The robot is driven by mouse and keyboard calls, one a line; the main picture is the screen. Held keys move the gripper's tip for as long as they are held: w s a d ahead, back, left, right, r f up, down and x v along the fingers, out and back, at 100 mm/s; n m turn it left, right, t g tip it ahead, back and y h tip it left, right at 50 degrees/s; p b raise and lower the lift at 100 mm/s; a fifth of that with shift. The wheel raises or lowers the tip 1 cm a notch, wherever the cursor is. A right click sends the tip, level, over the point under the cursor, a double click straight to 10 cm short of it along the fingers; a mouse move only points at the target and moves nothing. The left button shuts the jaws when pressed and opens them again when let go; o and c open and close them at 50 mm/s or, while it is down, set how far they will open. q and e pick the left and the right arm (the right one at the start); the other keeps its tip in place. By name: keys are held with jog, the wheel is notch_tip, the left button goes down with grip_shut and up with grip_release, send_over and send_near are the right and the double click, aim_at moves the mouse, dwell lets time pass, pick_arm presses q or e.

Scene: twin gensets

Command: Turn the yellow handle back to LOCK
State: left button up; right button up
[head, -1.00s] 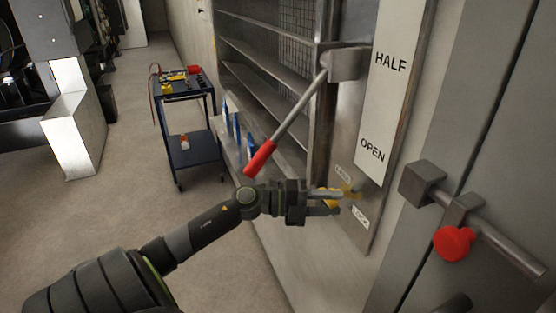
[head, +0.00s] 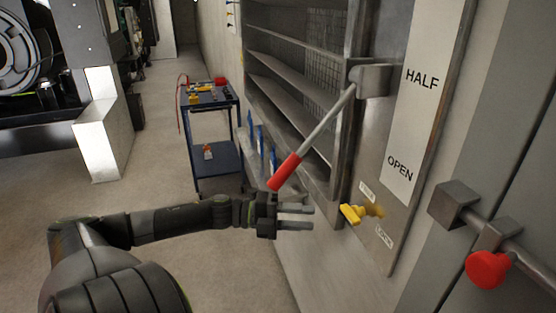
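The yellow handle (head: 353,213) is a small lever on the grey metal panel (head: 408,220), below the OPEN mark. Its grip points left, out from its pivot. A small label (head: 367,192) sits above it and another (head: 384,237) below it; their text is too small to read now. My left gripper (head: 312,218) is to the left of the handle and apart from it. Its two fingers are spread with nothing between them. My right gripper is not in view.
A long lever with a red grip (head: 284,171) hangs just above my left gripper. A red knob (head: 488,269) on a bar juts out at the right. A blue cart (head: 217,150) stands further back. The floor at left is clear.

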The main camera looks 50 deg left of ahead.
pick_arm(q)
jog(key=shift+p+v, duration=0.65)
jog(key=shift+v, duration=2.05)
